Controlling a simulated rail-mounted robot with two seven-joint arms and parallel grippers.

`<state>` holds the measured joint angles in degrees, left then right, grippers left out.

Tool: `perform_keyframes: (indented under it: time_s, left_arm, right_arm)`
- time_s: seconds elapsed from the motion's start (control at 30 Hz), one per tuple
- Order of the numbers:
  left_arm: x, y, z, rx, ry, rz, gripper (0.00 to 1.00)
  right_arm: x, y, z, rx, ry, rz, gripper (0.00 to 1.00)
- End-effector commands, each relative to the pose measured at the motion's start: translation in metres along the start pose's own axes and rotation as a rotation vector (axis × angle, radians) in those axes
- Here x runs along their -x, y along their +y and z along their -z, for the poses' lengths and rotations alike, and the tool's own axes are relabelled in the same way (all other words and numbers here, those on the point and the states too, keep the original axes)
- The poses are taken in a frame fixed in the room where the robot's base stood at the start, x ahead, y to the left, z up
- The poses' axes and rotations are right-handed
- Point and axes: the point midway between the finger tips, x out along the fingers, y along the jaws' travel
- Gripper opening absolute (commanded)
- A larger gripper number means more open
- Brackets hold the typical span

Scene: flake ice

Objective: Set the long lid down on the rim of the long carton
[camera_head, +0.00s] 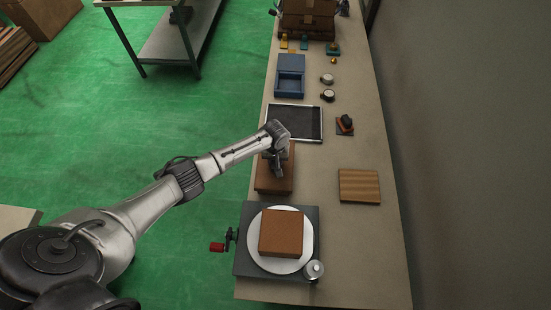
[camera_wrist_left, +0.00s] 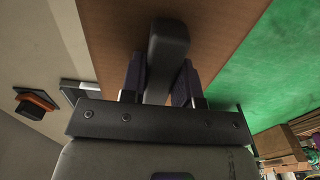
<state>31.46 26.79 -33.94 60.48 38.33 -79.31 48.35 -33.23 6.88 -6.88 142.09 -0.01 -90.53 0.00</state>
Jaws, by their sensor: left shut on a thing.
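My left gripper (camera_head: 278,172) is over a long brown box shape (camera_head: 274,184) near the left edge of the bench. In the left wrist view my left gripper (camera_wrist_left: 161,82) is shut on a dark grey bar-like handle (camera_wrist_left: 168,45). A flat brown surface, the long lid (camera_wrist_left: 112,30), lies beyond this handle. In the head view the lid and the long carton look like one brown block, partly covered by the gripper and wrist. I cannot tell whether the lid touches the carton's rim. My right gripper is not in view.
A turntable with a white disc (camera_head: 256,260) and a brown square box (camera_head: 281,231) stands in front. A dark framed tray (camera_head: 308,124) lies just behind the gripper. A wooden board (camera_head: 359,186) lies to the right. Bare bench shows between board and carton.

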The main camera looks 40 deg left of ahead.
Motion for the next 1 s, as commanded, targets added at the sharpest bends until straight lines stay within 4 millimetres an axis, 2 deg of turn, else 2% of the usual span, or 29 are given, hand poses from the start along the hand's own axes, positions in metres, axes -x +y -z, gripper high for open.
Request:
perform_keyframes:
  time_s: [0.93, 0.97, 1.0]
  left_arm:
    - [-0.0087, 0.0001, 0.0000, 0.000, 0.000, 0.000, 0.05]
    - [-0.0087, 0.0001, 0.0000, 0.000, 0.000, 0.000, 0.30]
    - [-0.0087, 0.0001, 0.0000, 0.000, 0.000, 0.000, 0.34]
  right_arm:
    - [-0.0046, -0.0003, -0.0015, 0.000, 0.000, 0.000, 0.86]
    - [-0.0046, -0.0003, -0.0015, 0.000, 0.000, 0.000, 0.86]
    - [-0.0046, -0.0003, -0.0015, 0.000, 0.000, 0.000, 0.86]
